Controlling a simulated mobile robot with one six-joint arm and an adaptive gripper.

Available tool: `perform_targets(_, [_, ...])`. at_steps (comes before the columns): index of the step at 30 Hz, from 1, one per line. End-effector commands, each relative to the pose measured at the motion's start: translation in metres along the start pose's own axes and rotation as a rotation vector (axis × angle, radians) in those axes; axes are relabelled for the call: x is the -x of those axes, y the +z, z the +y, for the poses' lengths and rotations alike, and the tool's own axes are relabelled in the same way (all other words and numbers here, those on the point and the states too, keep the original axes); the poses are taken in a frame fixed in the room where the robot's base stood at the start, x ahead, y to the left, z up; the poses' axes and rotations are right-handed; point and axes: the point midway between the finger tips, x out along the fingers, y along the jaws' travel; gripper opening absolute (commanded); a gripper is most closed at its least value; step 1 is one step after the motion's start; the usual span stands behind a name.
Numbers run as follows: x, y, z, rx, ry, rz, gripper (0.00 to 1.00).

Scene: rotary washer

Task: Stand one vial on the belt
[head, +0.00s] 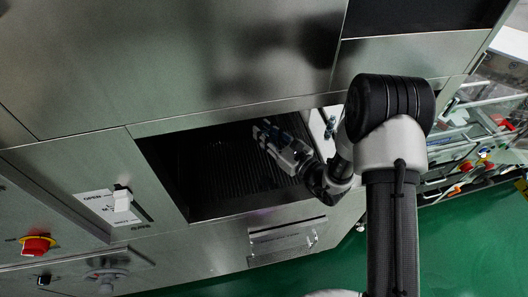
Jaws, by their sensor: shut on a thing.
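My gripper (264,134) reaches from the right into a dark opening in the steel machine. It is over the dark ribbed belt (222,166) on the opening's floor. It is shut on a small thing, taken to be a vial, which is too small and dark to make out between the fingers. I cannot tell whether that thing touches the belt or how it is tilted. No other vial can be made out on the visible part of the belt.
The opening's steel frame (160,216) closes in around my gripper. A switch panel (112,204) and a red knob (37,244) sit to the left. A clear handled flap (287,241) is below. Green floor (470,240) and a cluttered frame (465,140) lie to the right.

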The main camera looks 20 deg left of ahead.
Motion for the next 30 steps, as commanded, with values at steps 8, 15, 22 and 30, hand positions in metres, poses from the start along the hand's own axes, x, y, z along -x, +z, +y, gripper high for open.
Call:
perform_targets(8, [0.000, -0.049, 0.000, 0.000, 0.000, -0.001, 0.11])
perform_targets(15, [0.001, -0.071, 0.000, -0.001, 0.000, 0.001, 0.11])
perform_targets(22, [0.000, -0.095, 0.000, 0.001, 0.000, -0.001, 0.11])
perform_targets(30, [0.000, -0.096, 0.000, 0.001, 0.000, -0.001, 0.11])
